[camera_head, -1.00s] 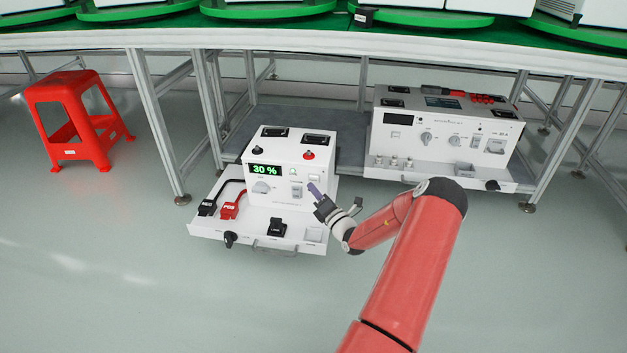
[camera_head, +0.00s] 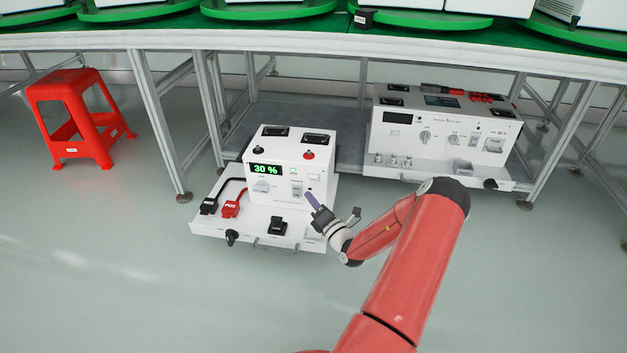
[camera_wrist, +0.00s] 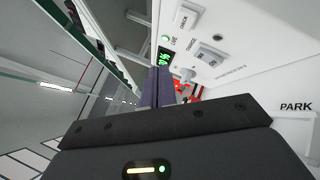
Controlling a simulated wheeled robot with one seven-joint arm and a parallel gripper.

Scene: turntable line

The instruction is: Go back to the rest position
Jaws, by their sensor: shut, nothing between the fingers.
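My gripper (camera_head: 311,200) is shut and empty, its fingers pressed together just in front of the right part of a white device (camera_head: 274,204). The wrist view shows the closed fingers (camera_wrist: 158,85) pointing at the device's front panel (camera_wrist: 240,60), with the buttons and green readout near the tips. I cannot tell whether the fingertips touch the panel. The device shows "30 %" on a green display (camera_head: 267,169). A red clamp (camera_head: 231,208) and a black clamp (camera_head: 209,205) lie on its front tray (camera_head: 205,228). My wrist hides part of the tray's right end.
A second white device (camera_head: 398,141) stands right on the low shelf under the turntable bench (camera_head: 300,42). Metal legs (camera_head: 160,125) support the bench. A red stool (camera_head: 75,120) stands at left. The floor (camera_head: 120,270) in front is clear.

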